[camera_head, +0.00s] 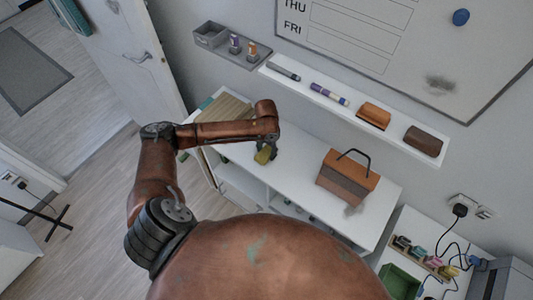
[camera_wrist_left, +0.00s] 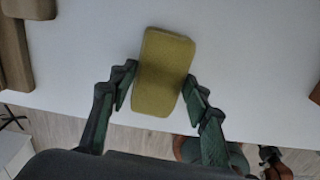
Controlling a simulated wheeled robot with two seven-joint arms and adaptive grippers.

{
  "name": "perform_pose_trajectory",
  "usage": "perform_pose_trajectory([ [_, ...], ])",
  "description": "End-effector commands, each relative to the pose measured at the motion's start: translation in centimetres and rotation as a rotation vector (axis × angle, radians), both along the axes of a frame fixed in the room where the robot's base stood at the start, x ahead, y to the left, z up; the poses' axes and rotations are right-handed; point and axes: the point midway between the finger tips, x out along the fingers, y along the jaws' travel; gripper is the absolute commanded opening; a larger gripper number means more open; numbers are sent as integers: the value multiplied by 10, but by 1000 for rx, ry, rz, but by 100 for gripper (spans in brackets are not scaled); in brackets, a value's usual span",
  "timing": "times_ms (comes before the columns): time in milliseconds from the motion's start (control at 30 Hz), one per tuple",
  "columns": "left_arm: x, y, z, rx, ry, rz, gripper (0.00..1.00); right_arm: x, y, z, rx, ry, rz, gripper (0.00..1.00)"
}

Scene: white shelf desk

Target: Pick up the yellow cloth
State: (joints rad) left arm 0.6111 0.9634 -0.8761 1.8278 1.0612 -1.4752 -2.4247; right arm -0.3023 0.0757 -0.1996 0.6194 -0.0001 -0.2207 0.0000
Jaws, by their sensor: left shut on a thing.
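The yellow cloth (camera_wrist_left: 163,72) is a thick, rounded rectangle in the left wrist view, set slightly tilted between the fingers. In the head view the cloth (camera_head: 263,155) shows at the left part of the white shelf desk (camera_head: 300,185), under my left arm. My left gripper (camera_wrist_left: 158,90) has its two dark green fingers on either side of the cloth, shut on it. The same gripper (camera_head: 270,150) is partly hidden by its wrist in the head view. Whether the cloth touches the desk top is hard to tell. My right gripper is not in view.
A brown box with a dark handle (camera_head: 347,180) stands on the desk to the right. A wall ledge (camera_head: 350,100) above holds markers and two erasers. Stacked boards (camera_head: 225,115) lie at the desk's left end. A green bin (camera_head: 398,283) is at lower right.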

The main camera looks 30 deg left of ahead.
Motion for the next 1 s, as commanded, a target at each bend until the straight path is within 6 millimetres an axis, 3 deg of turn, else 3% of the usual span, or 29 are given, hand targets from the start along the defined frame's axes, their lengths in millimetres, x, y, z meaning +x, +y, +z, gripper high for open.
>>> perform_pose_trajectory([
  [267,1,0,9,1,-2,0,20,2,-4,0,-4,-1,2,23],
  [467,-2,1,37,1,-2,-1,20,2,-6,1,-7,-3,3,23],
  [733,-55,5,97,4,-3,-2,20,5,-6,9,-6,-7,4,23],
  [1000,-115,9,120,2,1,-1,20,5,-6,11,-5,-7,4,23],
])
